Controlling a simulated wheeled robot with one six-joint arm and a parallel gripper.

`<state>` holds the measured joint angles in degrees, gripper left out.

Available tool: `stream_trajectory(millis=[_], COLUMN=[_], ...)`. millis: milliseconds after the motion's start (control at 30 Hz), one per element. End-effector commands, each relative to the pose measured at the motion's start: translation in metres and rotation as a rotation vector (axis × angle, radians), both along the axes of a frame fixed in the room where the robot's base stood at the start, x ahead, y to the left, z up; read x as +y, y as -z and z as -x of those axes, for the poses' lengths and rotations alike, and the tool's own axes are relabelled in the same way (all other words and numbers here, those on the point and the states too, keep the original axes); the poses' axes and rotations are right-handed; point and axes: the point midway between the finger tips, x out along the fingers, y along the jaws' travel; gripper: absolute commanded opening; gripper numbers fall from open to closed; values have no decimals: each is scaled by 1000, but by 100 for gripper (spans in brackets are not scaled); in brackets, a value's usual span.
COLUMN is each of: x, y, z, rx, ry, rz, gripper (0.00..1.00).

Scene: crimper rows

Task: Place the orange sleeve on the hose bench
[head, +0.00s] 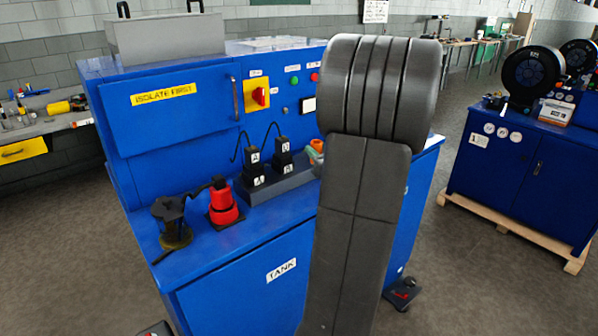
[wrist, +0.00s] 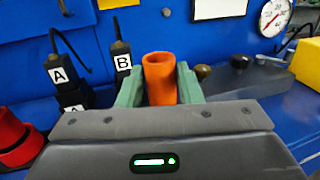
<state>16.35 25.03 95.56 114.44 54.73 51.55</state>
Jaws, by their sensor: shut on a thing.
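The orange sleeve (wrist: 160,78) stands upright between the two green fingers of my gripper (wrist: 159,86) in the wrist view. My gripper is shut on it. In the head view only a bit of the orange sleeve (head: 317,146) shows beside my dark arm, which hides most of my gripper. It is over the blue machine's ledge, right of the A and B blocks. I cannot tell whether the sleeve touches the ledge. No surface is labelled as the hose bench; a grey workbench (head: 40,127) with yellow items stands at the left.
The blue machine (head: 225,285) marked TANK bears a red cone-like part (head: 223,206), a dark clamp-like part (head: 174,222) and black blocks (head: 254,160) with cables. A blue cabinet (head: 515,175) on a pallet stands right. Floor is open between them.

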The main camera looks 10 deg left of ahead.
Motion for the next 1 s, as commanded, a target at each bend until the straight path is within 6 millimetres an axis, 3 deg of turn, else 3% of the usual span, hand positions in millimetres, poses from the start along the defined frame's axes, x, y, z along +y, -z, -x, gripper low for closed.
stream_trajectory(millis=[300,467,700,1000], x=[0,0,-1,0], y=[49,60,89,99], z=[0,0,0,0], rx=[7,3,5,0], ry=[1,0,1,1], rz=[-3,-2,-3,0], gripper=[11,11,11,11])
